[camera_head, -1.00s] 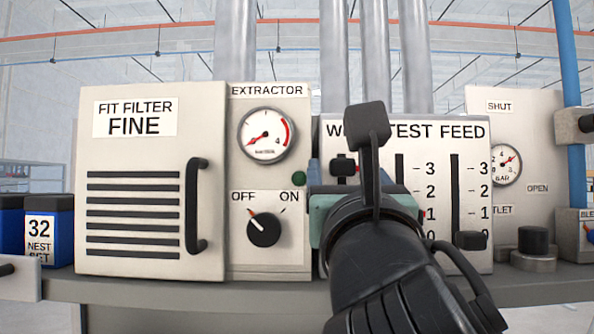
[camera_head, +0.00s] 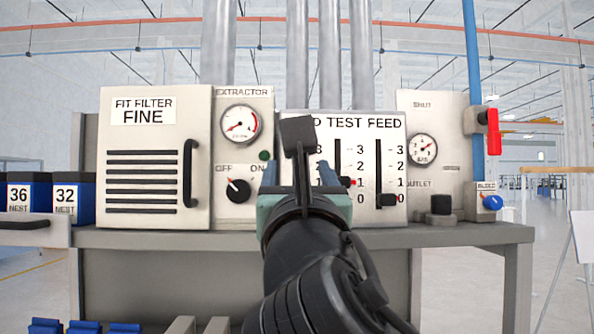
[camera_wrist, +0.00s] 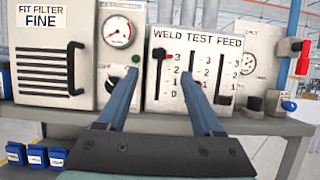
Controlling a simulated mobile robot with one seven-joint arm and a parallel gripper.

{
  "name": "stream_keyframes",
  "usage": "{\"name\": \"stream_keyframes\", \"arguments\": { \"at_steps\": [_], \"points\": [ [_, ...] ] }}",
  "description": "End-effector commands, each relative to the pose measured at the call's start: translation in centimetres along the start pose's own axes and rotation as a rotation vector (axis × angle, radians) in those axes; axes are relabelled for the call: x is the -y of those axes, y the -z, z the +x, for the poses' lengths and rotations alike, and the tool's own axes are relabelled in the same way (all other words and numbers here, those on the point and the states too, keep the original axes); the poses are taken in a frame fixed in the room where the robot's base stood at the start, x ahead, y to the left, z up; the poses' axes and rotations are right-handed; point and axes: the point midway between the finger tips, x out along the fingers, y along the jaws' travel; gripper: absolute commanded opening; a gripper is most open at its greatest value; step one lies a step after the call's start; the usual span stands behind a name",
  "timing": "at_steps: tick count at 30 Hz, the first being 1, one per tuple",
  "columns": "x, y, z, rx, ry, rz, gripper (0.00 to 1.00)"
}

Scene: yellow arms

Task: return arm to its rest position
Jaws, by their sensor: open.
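My gripper (camera_head: 297,174) is open and empty, raised in front of the WELD TEST FEED panel (camera_head: 300,122). Its two blue fingers point at the panel, apart, and also show in the wrist view (camera_wrist: 159,78). My black arm hides the panel's left part in the head view. In the wrist view the left slider (camera_wrist: 160,57) stands high, near 3. The right slider (camera_head: 388,200) is at the bottom, near 0. The middle slider is partly hidden by a finger in the wrist view; its red pointer shows near 1 in the head view.
The FINE filter box (camera_head: 150,210) and extractor panel (camera_head: 243,110), its knob (camera_head: 238,190) towards OFF, stand left. A gauge panel (camera_head: 425,110) with a red handle (camera_head: 493,132) is right. All stand on a grey bench (camera_head: 460,234). Blue bins (camera_head: 72,205) are far left.

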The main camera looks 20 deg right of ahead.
Motion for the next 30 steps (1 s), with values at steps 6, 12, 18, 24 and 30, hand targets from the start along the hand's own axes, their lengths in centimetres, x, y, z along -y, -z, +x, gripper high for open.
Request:
{"name": "stream_keyframes", "arguments": {
  "at_steps": [6, 12, 18, 24, 30],
  "points": [
    [0.0, 0.0, 0.0, 0.0, -0.001, 0.0, 0.68],
    [-0.1, 0.0, -0.1, 0.001, -0.003, 0.007, 0.68],
    [-2.8, -0.1, -1.8, 0.033, -0.075, 0.304, 0.68],
    [-6.8, -0.7, -5.8, 0.058, -0.229, 0.977, 0.68],
    [-8.8, -0.6, -10.2, 0.019, -0.374, 1.652, 0.68]
  ]
}}
